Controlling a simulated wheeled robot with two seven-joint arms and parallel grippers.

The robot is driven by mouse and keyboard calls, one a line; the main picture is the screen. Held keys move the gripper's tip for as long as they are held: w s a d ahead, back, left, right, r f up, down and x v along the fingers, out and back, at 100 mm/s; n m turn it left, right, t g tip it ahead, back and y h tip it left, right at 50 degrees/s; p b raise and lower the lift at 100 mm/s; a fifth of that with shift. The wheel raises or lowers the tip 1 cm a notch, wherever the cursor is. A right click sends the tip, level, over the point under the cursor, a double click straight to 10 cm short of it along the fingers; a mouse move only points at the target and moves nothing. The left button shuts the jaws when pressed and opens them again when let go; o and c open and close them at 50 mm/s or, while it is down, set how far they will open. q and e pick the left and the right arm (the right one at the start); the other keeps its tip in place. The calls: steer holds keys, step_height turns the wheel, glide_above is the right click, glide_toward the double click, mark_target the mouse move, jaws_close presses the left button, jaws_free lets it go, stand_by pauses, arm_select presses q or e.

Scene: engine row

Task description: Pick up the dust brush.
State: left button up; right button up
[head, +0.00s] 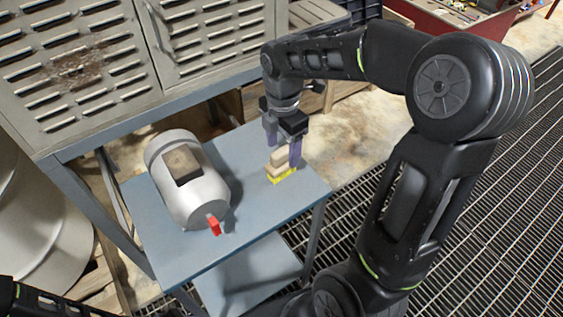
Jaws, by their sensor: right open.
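The dust brush (281,173), a small block with a beige upper part and a yellow lower part, sits on the blue-grey table near its right edge. My right gripper (283,153) is open and points down right at the brush. One finger is at the brush's right side and the other is at its upper left, partly behind it. I cannot tell whether the fingers touch it. My left gripper is not in view; only a piece of my left arm shows at the bottom left.
A grey metal canister (205,193) with a red valve (214,226) lies on the table, left of the brush. A louvred metal cabinet (75,70) stands behind. The front right of the table (285,208) is bare. Floor grating (480,210) lies to the right.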

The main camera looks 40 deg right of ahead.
mark_target(282, 158)
steer(key=f, duration=0.2)
steer(key=f+p, duration=0.1)
steer(key=f, duration=0.1)
steer(key=shift+w+f, duration=0.2)
steer(key=shift+f, duration=0.2)
steer(key=shift+c, duration=0.4)
jaws_close()
stand_by(0.3)
